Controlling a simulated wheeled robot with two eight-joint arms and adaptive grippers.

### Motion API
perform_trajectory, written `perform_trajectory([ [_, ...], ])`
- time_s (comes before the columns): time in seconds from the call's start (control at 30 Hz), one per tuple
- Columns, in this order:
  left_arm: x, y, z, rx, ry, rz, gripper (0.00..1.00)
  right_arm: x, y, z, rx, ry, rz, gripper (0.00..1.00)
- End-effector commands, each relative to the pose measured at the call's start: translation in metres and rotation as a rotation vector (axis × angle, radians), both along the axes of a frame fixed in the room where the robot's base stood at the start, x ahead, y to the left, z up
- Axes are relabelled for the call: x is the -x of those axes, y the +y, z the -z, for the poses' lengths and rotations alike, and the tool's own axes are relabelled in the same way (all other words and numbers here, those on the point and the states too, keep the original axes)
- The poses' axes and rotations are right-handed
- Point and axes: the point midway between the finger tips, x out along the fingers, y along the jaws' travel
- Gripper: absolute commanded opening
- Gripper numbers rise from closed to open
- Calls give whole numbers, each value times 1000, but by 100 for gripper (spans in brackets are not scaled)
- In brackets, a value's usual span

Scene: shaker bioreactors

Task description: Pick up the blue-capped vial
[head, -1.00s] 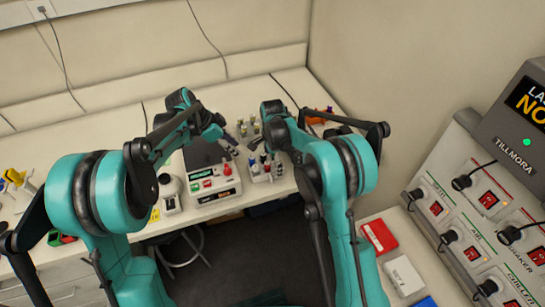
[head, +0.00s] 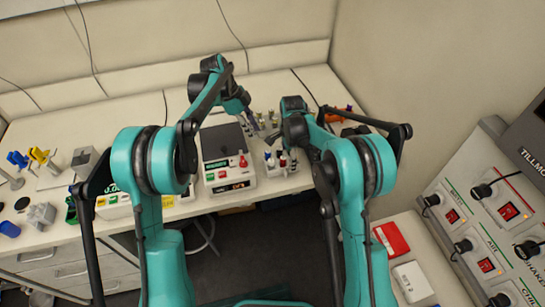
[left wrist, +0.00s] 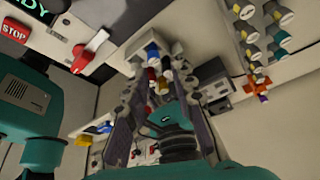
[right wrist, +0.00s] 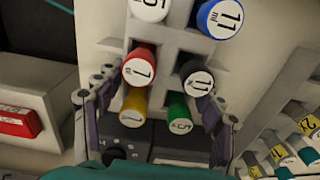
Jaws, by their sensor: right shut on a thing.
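The blue-capped vial (right wrist: 222,18) stands upright in a light grey rack (right wrist: 176,46) at the upper right of the right wrist view. White, red, black, yellow and green caps share the rack. My right gripper (right wrist: 157,82) has its fingers spread wide, one on each side of the rack's near end with the yellow (right wrist: 134,106) and green (right wrist: 180,112) vials between them. The blue cap is beyond its fingertips. My left gripper (head: 250,118) is open and empty over the bench behind the rack; in the left wrist view a blue cap (left wrist: 152,50) shows ahead of its fingers.
A grey-white device with a red knob (head: 243,160) stands left of the rack. Red (head: 391,238) and white (head: 412,282) boxes lie on the right bench. A control panel stands at far right.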

Motion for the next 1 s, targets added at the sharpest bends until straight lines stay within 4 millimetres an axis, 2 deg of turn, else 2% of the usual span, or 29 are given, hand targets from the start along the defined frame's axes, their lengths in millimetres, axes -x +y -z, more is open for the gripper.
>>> perform_trajectory([
  [0.1, -13, -3, -7, -22, 6, 233, 26, 0, 0, 0, 0, -1, 0, 37],
  [0.3, -17, -5, -15, -26, 15, 476, 26, 0, 0, 1, 0, -1, 0, 37],
  [0.4, -14, -8, -7, -25, 18, 514, 26, 0, 0, 1, 0, -1, 0, 37],
  [0.7, -2, -24, 39, -24, 17, 514, 26, 0, 0, 1, 0, 0, 0, 37],
  [0.87, 1, -27, 49, -24, 16, 513, 26, 0, 0, 1, 0, 0, 0, 37],
  [1.0, 7, -36, 66, -24, 16, 514, 26, 0, 0, 1, 0, 0, 0, 37],
])
